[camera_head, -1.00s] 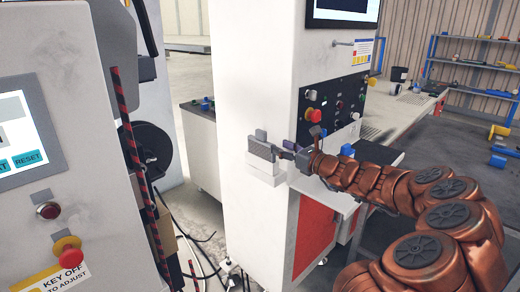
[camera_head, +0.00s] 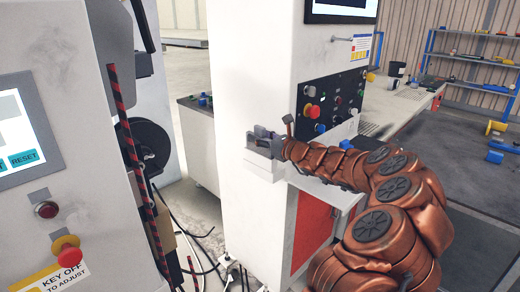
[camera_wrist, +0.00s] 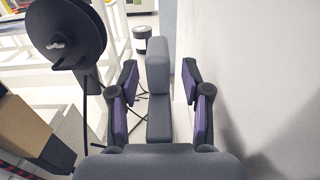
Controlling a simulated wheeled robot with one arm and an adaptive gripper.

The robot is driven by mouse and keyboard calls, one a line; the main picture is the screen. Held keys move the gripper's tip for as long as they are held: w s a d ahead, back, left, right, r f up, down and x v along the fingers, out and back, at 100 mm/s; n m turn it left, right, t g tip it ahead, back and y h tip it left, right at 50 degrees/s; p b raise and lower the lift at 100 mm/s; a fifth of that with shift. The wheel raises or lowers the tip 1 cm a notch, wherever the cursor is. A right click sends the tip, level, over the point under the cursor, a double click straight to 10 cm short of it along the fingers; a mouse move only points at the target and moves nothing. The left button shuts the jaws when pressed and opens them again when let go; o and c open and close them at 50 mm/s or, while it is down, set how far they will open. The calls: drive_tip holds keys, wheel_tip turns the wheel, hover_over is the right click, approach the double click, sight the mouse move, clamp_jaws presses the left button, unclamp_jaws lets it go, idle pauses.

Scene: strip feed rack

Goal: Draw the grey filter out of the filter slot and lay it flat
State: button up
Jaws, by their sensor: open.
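The grey filter (camera_head: 258,148) stands upright in the white filter slot (camera_head: 268,172) on the side of the white cabinet. My gripper (camera_head: 274,140) is at the filter and partly hides it in the head view. In the wrist view my gripper (camera_wrist: 159,80) is open, with a purple-padded finger on each side of a grey upright part (camera_wrist: 158,65), which appears to be the filter. Gaps show between this part and both fingers. How deep the filter sits in the slot is hidden.
The white cabinet (camera_head: 240,80) rises close beside my gripper; its wall also fills the right of the wrist view (camera_wrist: 265,70). A control panel (camera_head: 330,103) with knobs is just above my arm. A black reel (camera_head: 148,147) and loose cables (camera_head: 205,265) are to the left.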

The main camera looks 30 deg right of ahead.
sight(262, 127)
clamp_jaws()
idle(0.4)
drive_tip(key=shift+r, duration=0.15)
drive_tip(key=shift+r, duration=0.3)
drive_tip(key=r, duration=0.6)
drive_tip(key=shift+s+d+r, duration=0.15)
drive_tip(key=shift+s, duration=0.15)
drive_tip(key=r+p+v, duration=0.3)
drive_tip(key=v, duration=1.4)
drive_tip(key=shift+s, duration=0.15)
